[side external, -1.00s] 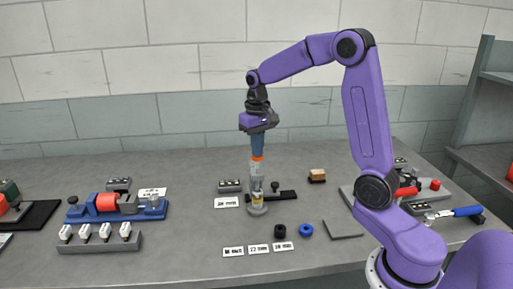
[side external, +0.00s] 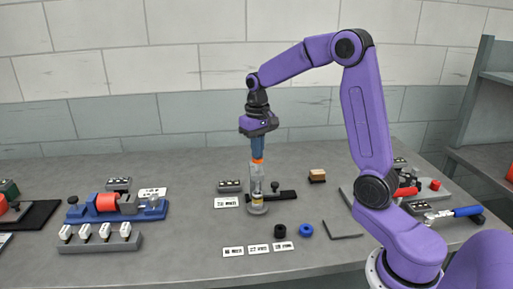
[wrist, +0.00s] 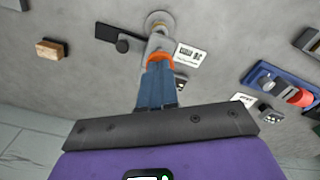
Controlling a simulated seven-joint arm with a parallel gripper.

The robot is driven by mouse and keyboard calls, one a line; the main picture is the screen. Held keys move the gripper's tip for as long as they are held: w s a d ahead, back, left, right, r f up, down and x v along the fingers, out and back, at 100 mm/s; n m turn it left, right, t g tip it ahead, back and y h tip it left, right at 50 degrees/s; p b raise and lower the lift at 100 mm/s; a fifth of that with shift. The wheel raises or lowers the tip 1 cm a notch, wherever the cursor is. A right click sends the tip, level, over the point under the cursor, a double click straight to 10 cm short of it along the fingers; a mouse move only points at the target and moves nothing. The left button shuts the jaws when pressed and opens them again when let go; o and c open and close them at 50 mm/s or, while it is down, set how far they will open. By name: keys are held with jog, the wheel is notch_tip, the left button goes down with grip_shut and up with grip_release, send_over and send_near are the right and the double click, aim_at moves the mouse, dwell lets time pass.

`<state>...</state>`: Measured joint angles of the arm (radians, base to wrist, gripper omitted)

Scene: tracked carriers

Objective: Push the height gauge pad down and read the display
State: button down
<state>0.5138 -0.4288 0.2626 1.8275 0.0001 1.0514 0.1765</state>
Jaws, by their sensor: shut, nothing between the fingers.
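The height gauge (side external: 257,190) is a clear and grey upright post on a round base, standing on the table below my gripper. A dark bar with a black knob (side external: 276,188) lies beside it. My gripper (side external: 257,160) points straight down with its blue fingers shut and orange tips at the top of the gauge; whether they touch it I cannot tell. In the wrist view the orange tips (wrist: 160,58) cover part of the gauge, and its round base (wrist: 160,20) shows beyond them. A small dark display box (side external: 229,186) stands left of the gauge; its reading is too small to make out.
Printed labels (side external: 258,249), a black ring (side external: 280,231) and a blue ring (side external: 305,230) lie in front of the gauge. A wooden-topped block (side external: 317,176) is at right. A blue fixture (side external: 117,207) with a red cylinder and a grey rack (side external: 98,239) stand at left.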

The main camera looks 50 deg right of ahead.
jog(key=shift+f, duration=0.55)
dwell(1.0)
jog(key=shift+r, duration=4.05)
jog(key=s+a+f+n, duration=0.3)
jog(key=s+a+n, duration=0.4)
jog(key=s+a, duration=0.5)
jog(key=s+a+f+n, duration=0.1)
jog(key=s+n, duration=0.3)
jog(key=s, duration=0.5)
jog(key=s+a+f+n, duration=0.1)
jog(key=s+f+n, duration=0.3)
jog(key=s, duration=0.5)
jog(key=shift+a+f+n, duration=0.25)
jog(key=shift+a+n, duration=0.05)
jog(key=shift+a, duration=0.1)
